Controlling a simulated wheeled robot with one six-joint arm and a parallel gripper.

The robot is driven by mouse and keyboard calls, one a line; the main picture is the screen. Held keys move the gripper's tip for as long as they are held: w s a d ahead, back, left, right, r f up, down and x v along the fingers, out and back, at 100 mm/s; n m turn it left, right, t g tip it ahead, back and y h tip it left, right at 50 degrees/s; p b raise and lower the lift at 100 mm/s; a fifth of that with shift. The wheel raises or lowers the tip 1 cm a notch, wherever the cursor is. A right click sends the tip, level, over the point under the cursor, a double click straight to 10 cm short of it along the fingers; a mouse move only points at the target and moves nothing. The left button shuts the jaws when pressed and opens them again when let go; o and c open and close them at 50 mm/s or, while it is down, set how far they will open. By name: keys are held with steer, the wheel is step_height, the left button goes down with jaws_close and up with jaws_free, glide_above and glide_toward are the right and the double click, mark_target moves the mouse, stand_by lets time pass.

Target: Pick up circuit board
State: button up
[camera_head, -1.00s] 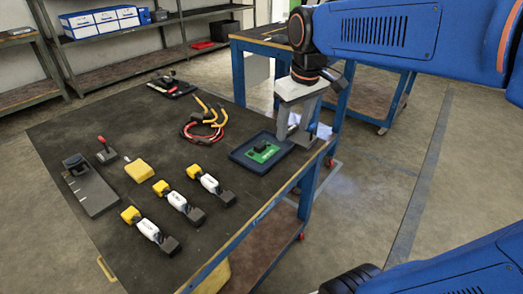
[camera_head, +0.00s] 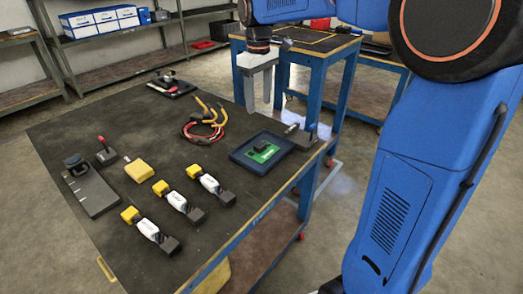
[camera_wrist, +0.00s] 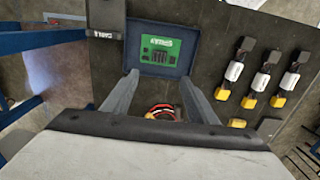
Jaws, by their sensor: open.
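The green circuit board (camera_head: 262,151) lies flat in a shallow dark blue tray (camera_head: 240,158) near the right edge of the black-topped workbench. A black component sits on the board. In the wrist view the board (camera_wrist: 158,52) and its tray (camera_wrist: 142,68) are at the top centre, beyond the fingertips. My gripper (camera_head: 258,108) hangs above the bench, just behind the tray in the head view. Its two fingers are apart and nothing is between them. In the wrist view my gripper (camera_wrist: 160,84) points toward the tray, with the board clear of the fingers.
A red and yellow cable bundle (camera_head: 204,125) lies left of the tray. Several white, yellow and black connector pieces (camera_head: 178,202) lie in front. A dark stand (camera_head: 300,138) is close to the tray's right side. A yellow block (camera_head: 138,170) lies farther left.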

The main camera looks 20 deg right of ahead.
glide_above(261, 145)
steer(key=f, duration=1.1)
steer(key=shift+a+f, duration=0.15)
steer(key=shift+a, duration=0.15)
steer(key=shift+d+f, duration=0.15)
steer(key=shift+f, duration=1.2)
steer(key=shift+d+f, duration=0.1)
steer(key=shift+f, duration=1.25)
steer(key=c, duration=1.2)
